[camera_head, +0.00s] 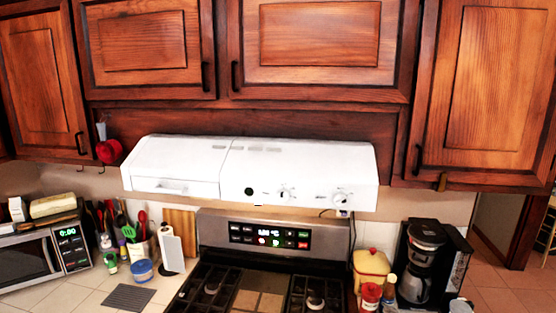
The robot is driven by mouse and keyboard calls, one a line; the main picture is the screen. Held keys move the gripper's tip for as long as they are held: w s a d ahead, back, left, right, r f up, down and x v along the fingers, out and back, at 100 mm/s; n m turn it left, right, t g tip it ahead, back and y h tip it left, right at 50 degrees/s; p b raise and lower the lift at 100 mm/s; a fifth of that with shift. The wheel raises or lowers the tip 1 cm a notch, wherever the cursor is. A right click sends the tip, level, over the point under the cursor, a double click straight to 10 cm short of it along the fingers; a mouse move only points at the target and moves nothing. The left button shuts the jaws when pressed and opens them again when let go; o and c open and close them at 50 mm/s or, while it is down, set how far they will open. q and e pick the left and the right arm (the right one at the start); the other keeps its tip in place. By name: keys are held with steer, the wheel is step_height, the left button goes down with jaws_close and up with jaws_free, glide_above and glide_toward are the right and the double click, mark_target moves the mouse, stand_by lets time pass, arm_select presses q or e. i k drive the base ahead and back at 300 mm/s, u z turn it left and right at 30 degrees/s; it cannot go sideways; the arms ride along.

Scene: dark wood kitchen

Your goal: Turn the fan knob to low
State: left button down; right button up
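A white range hood (180,160) hangs under the dark wood cabinets, above the stove. Its front face carries two round white knobs, a left knob (285,194) and a right knob (341,198). A small black round spot (249,191) sits to the left of them. The markings by the knobs are too small to read, so I cannot tell which one is for the fan or where it is set. Neither of my grippers is in view.
Below the hood is a stove (262,292) with a lit control panel (270,237). A coffee maker (428,262) and a yellow canister (371,268) stand right of it. A microwave (40,256), utensils and a paper towel roll (171,250) stand left. The space before the hood is clear.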

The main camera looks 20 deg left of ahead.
mark_target(283, 195)
steer(key=k, duration=1.3)
steer(key=u, duration=0.7)
steer(key=i, duration=1)
steer(key=z, duration=0.25)
